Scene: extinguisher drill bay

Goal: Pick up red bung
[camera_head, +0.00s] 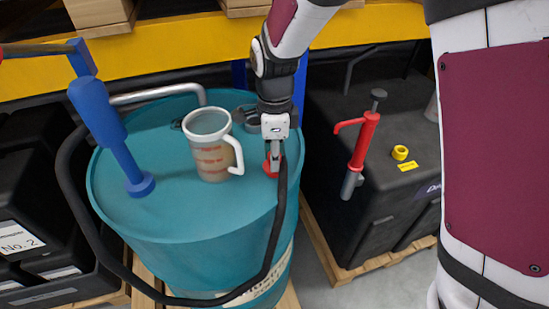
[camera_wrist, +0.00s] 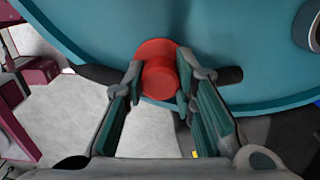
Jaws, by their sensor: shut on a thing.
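The red bung (camera_wrist: 158,78) is a round flanged plug near the rim of the teal drum's top in the wrist view. In the head view the red bung (camera_head: 268,165) shows only in part, as my gripper hides much of it. My gripper (camera_head: 275,160) points down at the drum (camera_head: 160,212). In the wrist view my gripper's fingers (camera_wrist: 157,84) close on the bung from both sides. The bung looks to be at the drum top; I cannot tell whether it touches it.
A measuring jug (camera_head: 211,150) stands on the drum left of my gripper. A blue pump (camera_head: 112,130) rises from the drum, and its black hose (camera_head: 128,277) loops around the front. A black tank (camera_head: 335,215) with a red pump (camera_head: 364,142) and yellow cap (camera_head: 400,152) stands right.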

